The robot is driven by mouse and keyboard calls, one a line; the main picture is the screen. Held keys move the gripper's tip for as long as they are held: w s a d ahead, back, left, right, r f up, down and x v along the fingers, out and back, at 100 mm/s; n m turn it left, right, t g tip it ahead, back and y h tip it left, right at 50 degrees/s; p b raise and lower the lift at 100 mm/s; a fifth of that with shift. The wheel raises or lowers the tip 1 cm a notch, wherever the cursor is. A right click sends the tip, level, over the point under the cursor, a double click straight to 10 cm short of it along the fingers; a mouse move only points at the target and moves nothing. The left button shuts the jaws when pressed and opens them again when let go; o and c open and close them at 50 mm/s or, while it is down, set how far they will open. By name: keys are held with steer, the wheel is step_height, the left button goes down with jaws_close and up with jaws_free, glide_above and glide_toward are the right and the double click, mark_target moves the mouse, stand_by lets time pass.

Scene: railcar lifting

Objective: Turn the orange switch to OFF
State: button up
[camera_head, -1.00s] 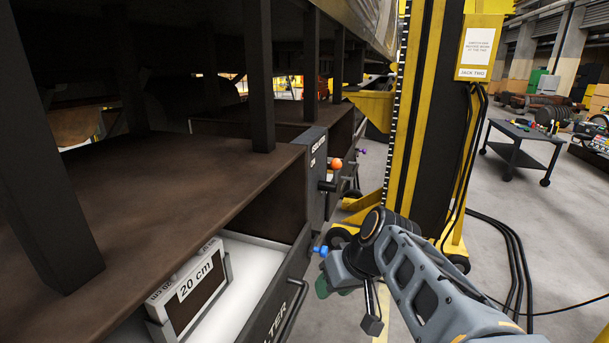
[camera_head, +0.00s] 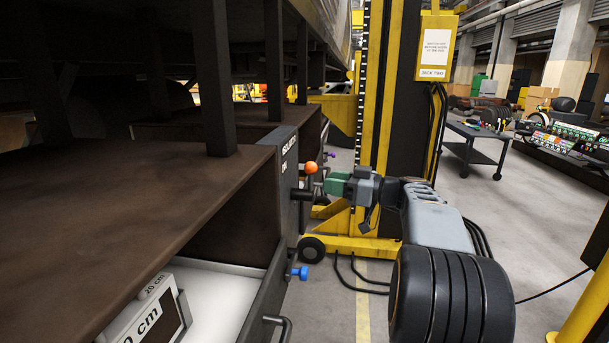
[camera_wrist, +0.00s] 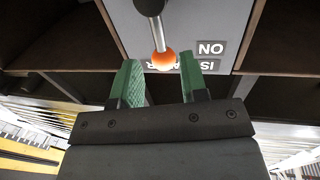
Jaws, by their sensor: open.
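The panel carries an "ON" label beside the lever. My gripper (camera_head: 330,183) has green fingers and is just right of the knob in the head view. In the wrist view the orange knob (camera_wrist: 163,61) shows between the two green fingertips, with a gap on each side. The fingers are open and hold nothing. I cannot tell how deep the knob sits between them.
A blue knob (camera_head: 299,272) sticks out below, beside an open drawer with a "cm" block (camera_head: 150,315). A purple knob (camera_head: 329,155) is behind. The yellow jack (camera_head: 385,120) stands close beyond my arm. A black trolley (camera_head: 477,150) is farther right, with open floor before it.

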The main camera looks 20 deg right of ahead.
mark_target(311, 180)
steer(key=p+x, duration=0.2)
steer(key=x, duration=0.6)
steer(key=shift+c, duration=0.5)
steer(key=c, duration=0.6)
jaws_close()
